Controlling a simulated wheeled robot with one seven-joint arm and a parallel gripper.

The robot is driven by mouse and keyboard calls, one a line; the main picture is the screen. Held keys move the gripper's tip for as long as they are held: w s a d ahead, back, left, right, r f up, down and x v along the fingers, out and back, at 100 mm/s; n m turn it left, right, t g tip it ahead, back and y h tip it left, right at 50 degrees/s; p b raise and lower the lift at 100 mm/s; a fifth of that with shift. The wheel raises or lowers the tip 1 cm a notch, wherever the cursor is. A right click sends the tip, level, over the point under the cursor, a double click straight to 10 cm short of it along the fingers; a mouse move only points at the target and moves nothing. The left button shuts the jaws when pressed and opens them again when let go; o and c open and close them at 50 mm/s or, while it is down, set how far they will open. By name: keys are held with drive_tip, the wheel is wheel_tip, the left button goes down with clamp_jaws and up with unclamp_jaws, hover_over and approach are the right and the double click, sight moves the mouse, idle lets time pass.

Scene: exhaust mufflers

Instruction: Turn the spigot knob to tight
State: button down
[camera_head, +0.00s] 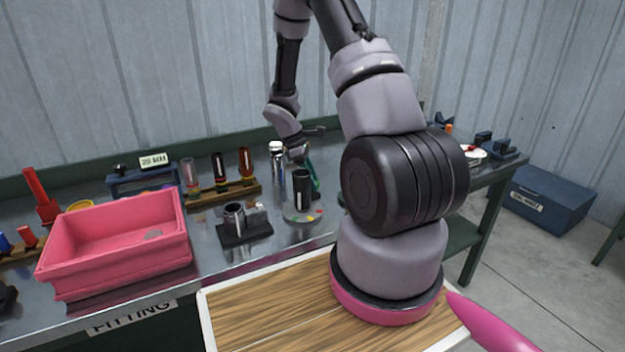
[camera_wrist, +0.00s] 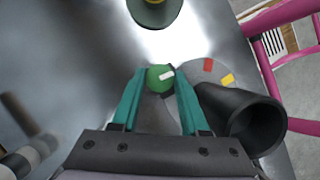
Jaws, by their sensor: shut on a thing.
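The spigot knob is green with a white mark (camera_wrist: 158,80) and sits between my gripper's teal fingers in the wrist view. My gripper (camera_wrist: 159,70) is shut on the knob. The knob's white mark lies on its right side, pointing roughly toward a red patch (camera_wrist: 208,64). A yellow patch (camera_wrist: 227,79) lies further right on the same pale round plate (camera_wrist: 192,72). A black cylinder (camera_wrist: 250,122) stands close to the right finger. In the head view my gripper (camera_head: 313,177) is behind the black cylinder (camera_head: 302,188), which hides the knob.
A pink bin (camera_head: 120,238) stands on the metal bench at left. A dark block with a metal pipe (camera_head: 236,222) is left of the plate. A rack of coloured tubes (camera_head: 221,192) stands behind. A silver canister (camera_head: 277,155) is near my gripper. A wooden board (camera_head: 268,300) lies in front.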

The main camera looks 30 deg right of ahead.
drive_tip(key=m+g+y, duration=0.1)
drive_tip(key=m, duration=0.3)
drive_tip(key=shift+w+d, duration=0.1)
drive_tip(key=m, duration=0.2)
drive_tip(key=m+y, duration=0.1)
drive_tip(key=m, duration=0.1)
drive_tip(key=shift+d+g+y, duration=0.1)
drive_tip(key=shift+g+y, duration=0.2)
drive_tip(key=m, duration=0.2)
drive_tip(key=m+y, duration=0.1)
drive_tip(key=m, duration=0.1)
drive_tip(key=shift+d+y, duration=0.15)
drive_tip(key=shift+y, duration=0.15)
drive_tip(key=shift+m+y, duration=0.7)
drive_tip(key=shift+m, duration=1.5)
drive_tip(key=c, duration=0.7)
unclamp_jaws()
drive_tip(key=shift+d, duration=0.1)
